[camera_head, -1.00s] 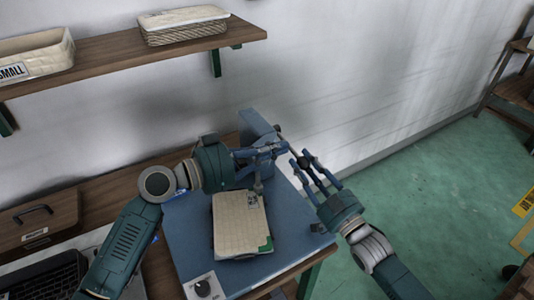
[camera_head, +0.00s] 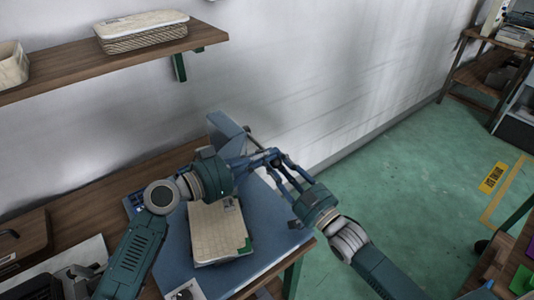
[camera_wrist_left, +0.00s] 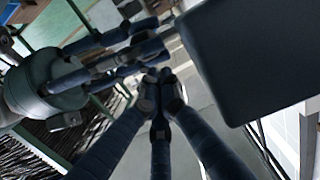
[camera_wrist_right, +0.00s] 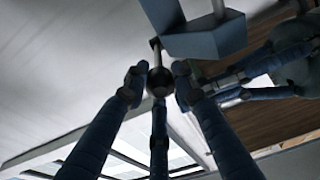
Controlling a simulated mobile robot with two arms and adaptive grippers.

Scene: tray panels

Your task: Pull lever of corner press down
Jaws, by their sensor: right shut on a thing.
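The corner press is blue, with an upright head (camera_head: 226,128) at the back and a flat bed (camera_head: 262,235). Its lever runs from the head toward my right gripper (camera_head: 276,160). In the right wrist view, the lever's dark round knob (camera_wrist_right: 159,82) sits between the fingers of my right gripper (camera_wrist_right: 157,84), which is shut on it. My left gripper (camera_head: 248,166) is beside the press head, close to the right gripper. In the left wrist view its fingertips (camera_wrist_left: 160,90) are together with nothing visible between them. A beige tray panel (camera_head: 218,232) lies on the press bed.
A wall shelf (camera_head: 100,62) with a wicker basket (camera_head: 140,32) is above left. The wall is close behind the press. Open green floor (camera_head: 410,190) lies to the right, with another shelf rack (camera_head: 480,75) beyond.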

